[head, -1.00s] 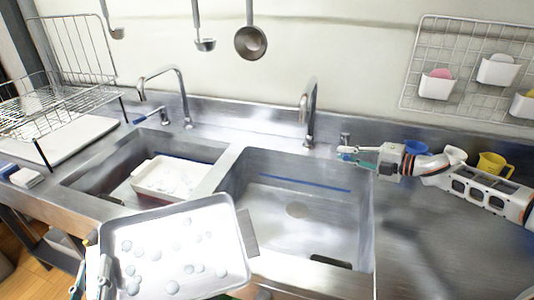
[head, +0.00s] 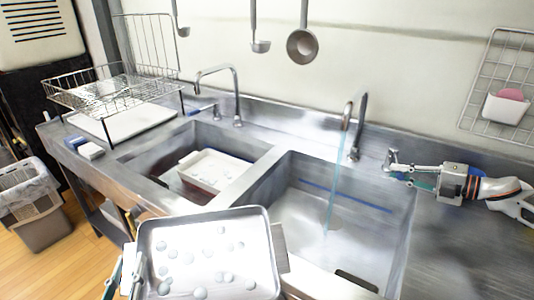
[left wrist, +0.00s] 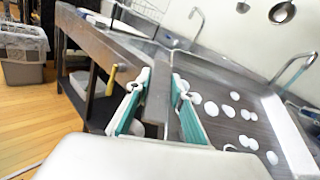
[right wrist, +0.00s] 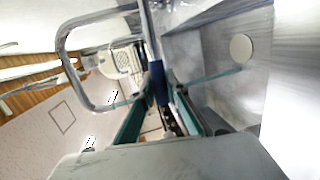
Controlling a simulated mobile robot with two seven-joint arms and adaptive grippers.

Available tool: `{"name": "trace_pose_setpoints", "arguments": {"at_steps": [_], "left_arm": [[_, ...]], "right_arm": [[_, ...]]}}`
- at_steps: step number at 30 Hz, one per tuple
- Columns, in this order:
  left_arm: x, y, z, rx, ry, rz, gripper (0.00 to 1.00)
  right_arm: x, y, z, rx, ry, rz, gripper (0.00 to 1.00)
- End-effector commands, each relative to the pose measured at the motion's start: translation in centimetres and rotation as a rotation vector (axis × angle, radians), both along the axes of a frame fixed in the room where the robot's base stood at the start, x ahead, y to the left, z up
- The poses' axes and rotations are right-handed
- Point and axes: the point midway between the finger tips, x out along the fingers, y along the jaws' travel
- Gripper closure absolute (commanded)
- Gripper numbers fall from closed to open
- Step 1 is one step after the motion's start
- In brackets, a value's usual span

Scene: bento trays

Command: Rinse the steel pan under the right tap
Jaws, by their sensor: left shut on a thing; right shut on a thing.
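The steel pan (head: 207,217), a shallow rectangular tray dotted with several whitish blobs, is held tilted in front of the sinks. My left gripper (head: 128,270) is shut on its left rim; the fingers (left wrist: 158,98) pinch the pan's edge (left wrist: 235,125) in the left wrist view. The right tap (head: 358,130) runs, and a thin bluish water stream (head: 332,190) falls into the right sink (head: 300,215). The pan is left of the stream, apart from it. My right gripper (head: 400,172) is shut on the tap's lever (head: 392,157), right of the spout.
The left sink (head: 150,160) holds a white tub (head: 212,160). A wire dish rack (head: 105,92) stands on the counter at the left. Ladles (head: 302,46) hang on the wall. A bin (head: 40,222) stands on the floor. The right sink is otherwise clear.

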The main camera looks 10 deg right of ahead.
Motion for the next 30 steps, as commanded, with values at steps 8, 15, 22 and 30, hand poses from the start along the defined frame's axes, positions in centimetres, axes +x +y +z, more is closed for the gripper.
{"name": "trace_pose_setpoints", "arguments": {"at_steps": [8, 15, 22, 30], "left_arm": [[0.0, 0.0, 0.2, -0.004, -0.003, -0.001, 1.00], [0.0, 0.0, 0.2, -0.004, -0.003, -0.001, 1.00], [0.0, 0.0, 0.2, -0.004, -0.003, -0.001, 1.00], [0.0, 0.0, 0.2, -0.004, -0.003, -0.001, 1.00]], "right_arm": [[-0.1, -0.2, 0.0, -0.003, 0.000, -0.003, 1.00], [-0.1, -0.2, 0.0, -0.003, 0.000, -0.002, 0.68], [-0.1, -0.1, 0.0, -0.002, -0.001, -0.001, 0.68], [-1.5, -1.5, 0.3, -0.004, 0.003, -0.002, 0.68]]}}
